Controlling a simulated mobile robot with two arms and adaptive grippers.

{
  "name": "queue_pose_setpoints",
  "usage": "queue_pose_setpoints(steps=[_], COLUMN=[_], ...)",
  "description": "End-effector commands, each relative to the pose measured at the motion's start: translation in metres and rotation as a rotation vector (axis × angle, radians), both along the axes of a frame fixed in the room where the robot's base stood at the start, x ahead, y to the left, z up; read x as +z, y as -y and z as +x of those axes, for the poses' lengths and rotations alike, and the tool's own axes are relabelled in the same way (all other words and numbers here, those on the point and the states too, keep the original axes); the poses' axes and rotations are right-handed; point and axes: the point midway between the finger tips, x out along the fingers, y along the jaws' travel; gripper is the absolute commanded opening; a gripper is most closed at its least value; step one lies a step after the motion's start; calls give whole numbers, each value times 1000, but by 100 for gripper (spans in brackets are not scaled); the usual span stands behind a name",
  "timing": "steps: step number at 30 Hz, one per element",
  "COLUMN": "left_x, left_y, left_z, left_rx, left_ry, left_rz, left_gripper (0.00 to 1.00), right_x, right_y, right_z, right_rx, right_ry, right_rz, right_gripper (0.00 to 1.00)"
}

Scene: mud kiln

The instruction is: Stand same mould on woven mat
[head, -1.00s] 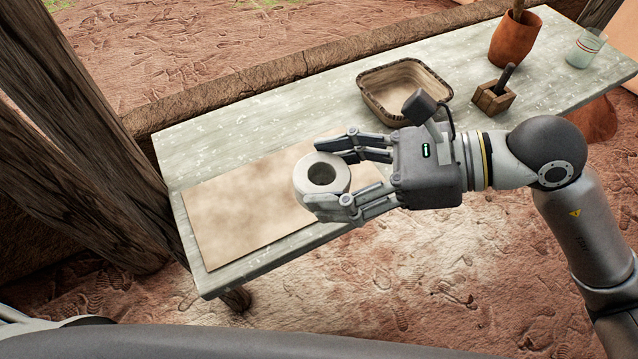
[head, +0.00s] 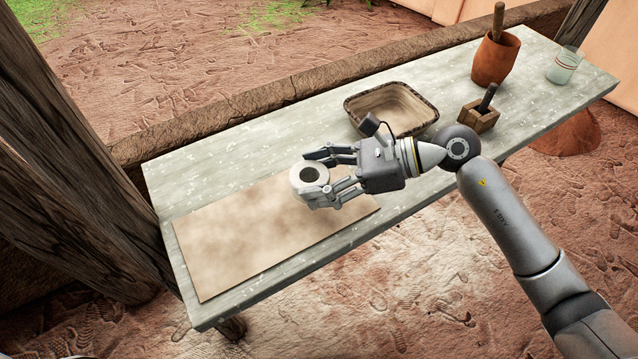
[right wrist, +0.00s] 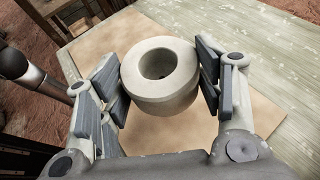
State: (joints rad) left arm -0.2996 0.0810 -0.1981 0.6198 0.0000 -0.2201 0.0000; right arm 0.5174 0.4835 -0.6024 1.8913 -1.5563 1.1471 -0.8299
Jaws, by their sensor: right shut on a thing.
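The mould is a pale, round, ring-shaped block with a hole in its top (head: 300,184). My right gripper (head: 322,180) is shut on it, with fingers on opposite sides. In the right wrist view the mould (right wrist: 148,92) sits upright between the two finger pads. The flat tan mat (head: 235,235) lies on the table, and the mould is over its right part. I cannot tell for sure whether the mould touches the mat. The mat also shows in the right wrist view (right wrist: 205,130). My left gripper is not in view.
The long grey table (head: 250,150) also holds a woven basket tray (head: 432,122), a small wooden box with a dark handle (head: 480,118), a terracotta pot with a stick (head: 492,62) and a glass (head: 563,66). A wooden post (head: 75,170) stands at the left.

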Motion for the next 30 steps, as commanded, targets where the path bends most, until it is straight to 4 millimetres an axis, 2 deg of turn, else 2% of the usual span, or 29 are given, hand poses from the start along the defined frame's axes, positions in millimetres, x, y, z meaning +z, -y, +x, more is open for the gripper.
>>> queue_pose_setpoints(steps=[5,11,23,24,29,30], left_x=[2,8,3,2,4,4], left_y=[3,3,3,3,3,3], left_z=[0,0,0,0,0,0], left_rx=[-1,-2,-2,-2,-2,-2], left_ry=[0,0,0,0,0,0], left_rz=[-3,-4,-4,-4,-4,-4], left_gripper=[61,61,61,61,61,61], right_x=[-12,-37,-43,-44,-42,-42], right_y=[-1,0,0,0,0,0], right_z=[8,7,7,7,7,7], right_rx=[-2,-1,-1,0,0,0], right_ry=[-5,-3,1,0,0,0], right_rz=[1,1,0,-1,-1,-1], right_gripper=[31,31,31,62,82,82])
